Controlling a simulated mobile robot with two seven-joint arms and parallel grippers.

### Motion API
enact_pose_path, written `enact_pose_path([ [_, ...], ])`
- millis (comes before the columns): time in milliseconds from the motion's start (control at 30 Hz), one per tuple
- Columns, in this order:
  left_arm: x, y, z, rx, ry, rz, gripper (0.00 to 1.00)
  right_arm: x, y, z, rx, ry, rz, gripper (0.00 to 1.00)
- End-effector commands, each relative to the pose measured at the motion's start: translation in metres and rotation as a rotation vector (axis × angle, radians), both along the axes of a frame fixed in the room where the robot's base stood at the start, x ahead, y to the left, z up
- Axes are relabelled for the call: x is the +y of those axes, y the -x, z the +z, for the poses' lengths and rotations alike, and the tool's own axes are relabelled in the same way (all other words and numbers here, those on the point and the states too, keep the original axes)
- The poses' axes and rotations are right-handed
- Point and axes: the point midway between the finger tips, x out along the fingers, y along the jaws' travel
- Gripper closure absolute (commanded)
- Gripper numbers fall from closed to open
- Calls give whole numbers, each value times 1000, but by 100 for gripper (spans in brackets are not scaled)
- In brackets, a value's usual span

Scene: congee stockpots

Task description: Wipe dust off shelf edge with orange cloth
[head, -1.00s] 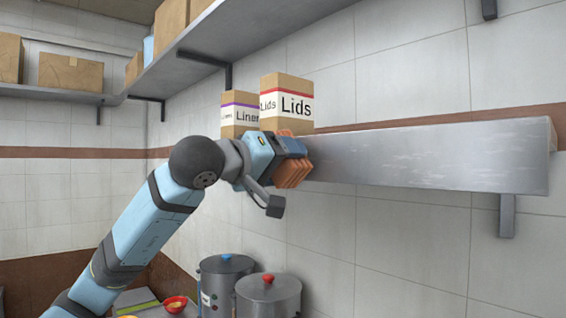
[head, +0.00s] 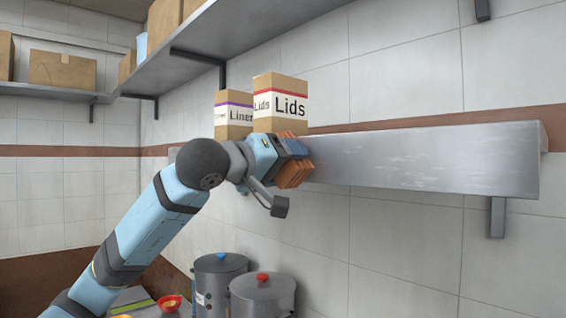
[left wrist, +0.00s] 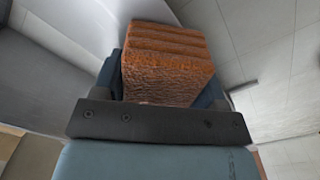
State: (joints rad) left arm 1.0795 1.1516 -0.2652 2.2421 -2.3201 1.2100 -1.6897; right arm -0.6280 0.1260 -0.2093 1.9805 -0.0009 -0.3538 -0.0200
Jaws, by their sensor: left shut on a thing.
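The steel shelf (head: 470,172) on the tiled wall shows its broad front edge, with pale dust streaks (head: 400,153) across the middle and right. My left gripper (head: 291,158) is at the left part of this edge, just below the Lids box. It is shut on the folded orange cloth (head: 295,176), which lies at or against the edge; exact contact is hard to tell. In the left wrist view the cloth (left wrist: 165,70) is a ridged orange block between the fingers, and it hides the fingertips. My right gripper is not in view.
A Lids box (head: 290,106) and a Liners box (head: 232,115) stand on the shelf above my gripper. Two lidded stockpots (head: 262,297) stand below. An upper shelf (head: 240,35) runs overhead. The front edge to the right of my gripper is unobstructed.

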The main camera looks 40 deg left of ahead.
Motion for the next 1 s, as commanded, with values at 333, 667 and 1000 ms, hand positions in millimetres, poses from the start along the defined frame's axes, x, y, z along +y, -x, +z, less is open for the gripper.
enact_pose_path([
  [333, -23, 4, 1, -3, 0, -3, 53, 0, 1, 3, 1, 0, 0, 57],
  [667, -40, 6, 0, -1, 0, -1, 53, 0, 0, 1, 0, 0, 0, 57],
  [1000, -29, 1, -2, 1, 0, 2, 53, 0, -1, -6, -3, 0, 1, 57],
])
